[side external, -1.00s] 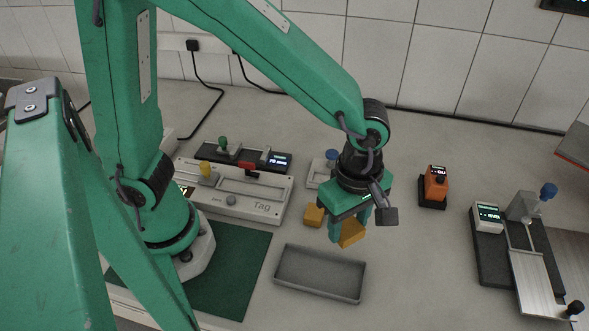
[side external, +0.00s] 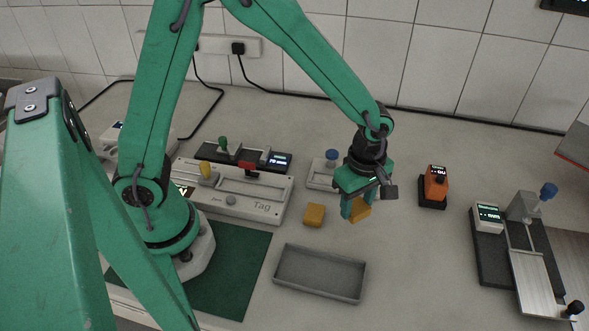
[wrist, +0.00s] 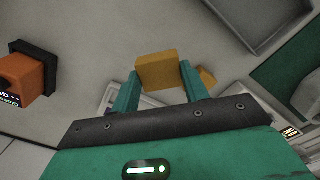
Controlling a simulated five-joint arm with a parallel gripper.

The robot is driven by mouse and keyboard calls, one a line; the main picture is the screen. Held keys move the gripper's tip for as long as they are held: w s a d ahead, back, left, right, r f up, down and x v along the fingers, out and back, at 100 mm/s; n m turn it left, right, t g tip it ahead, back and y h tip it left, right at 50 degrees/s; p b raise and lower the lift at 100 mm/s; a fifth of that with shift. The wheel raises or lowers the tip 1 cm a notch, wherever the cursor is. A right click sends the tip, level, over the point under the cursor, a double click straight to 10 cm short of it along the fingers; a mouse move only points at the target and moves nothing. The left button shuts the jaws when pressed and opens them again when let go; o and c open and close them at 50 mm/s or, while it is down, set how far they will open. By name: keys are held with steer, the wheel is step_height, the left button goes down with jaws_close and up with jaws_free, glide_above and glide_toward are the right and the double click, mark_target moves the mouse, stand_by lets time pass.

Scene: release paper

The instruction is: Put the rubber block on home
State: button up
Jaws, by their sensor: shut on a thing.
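My gripper (side external: 357,212) is shut on an orange-yellow block (side external: 361,209), which I take to be the rubber block. The wrist view shows the held block (wrist: 157,70) between both fingers. It hangs in the air, behind and right of the grey tray in the side view. A second, similar block (side external: 314,215) stands on the bench left of my gripper. It shows partly behind a finger in the wrist view (wrist: 208,76). No marking that reads "home" can be made out.
An empty grey tray (side external: 319,293) lies in front. A small unit with a blue knob (side external: 322,174) stands behind my gripper. The "Tag" unit (side external: 262,207) and green mat (side external: 233,265) are left. An orange device (side external: 435,187) and a metal fixture (side external: 530,262) are right.

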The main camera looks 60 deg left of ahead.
mark_target(356, 212)
steer(key=shift+w+a+f, duration=0.3)
steer(key=shift+w+a, duration=0.05)
steer(key=shift+w, duration=0.05)
steer(key=shift+f, duration=2)
steer(key=shift+f, duration=0.15)
steer(key=o, duration=1)
steer(key=shift+r, duration=0.2)
step_height(356, 212, up, 12)
steer(key=shift+f, duration=0.15)
